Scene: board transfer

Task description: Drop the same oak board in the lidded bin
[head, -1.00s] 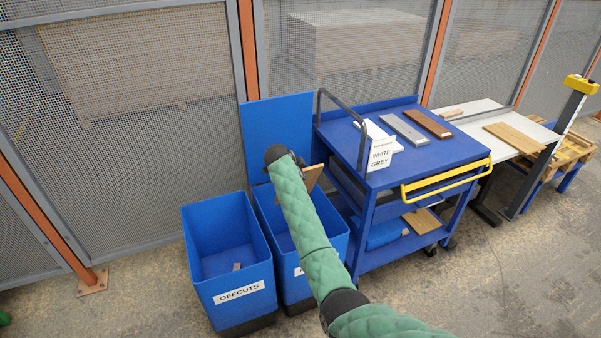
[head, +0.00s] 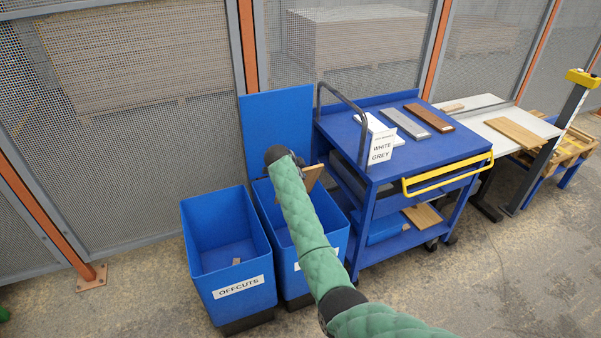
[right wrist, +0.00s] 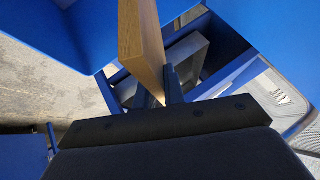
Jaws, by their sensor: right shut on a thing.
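My right gripper (right wrist: 158,88) is shut on an oak board (right wrist: 141,38). In the head view the board (head: 314,177) shows beside my green-sleeved right arm, over the lidded bin (head: 330,242). The bin's blue lid (head: 275,135) stands open and upright at the back. My arm covers most of the bin's opening and part of its front label. The gripper itself is mostly hidden behind the arm in the head view. In the right wrist view the board stands edge-on between the fingers and runs up the picture. My left gripper is not in view.
The open OFFCUTS bin (head: 222,240) stands close on the left. A blue trolley (head: 450,155) on the right has a raised handle, a sign (head: 381,147) and white, grey and brown boards on top. Another board (head: 515,135) lies on the white table (head: 492,117). A mesh fence runs behind.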

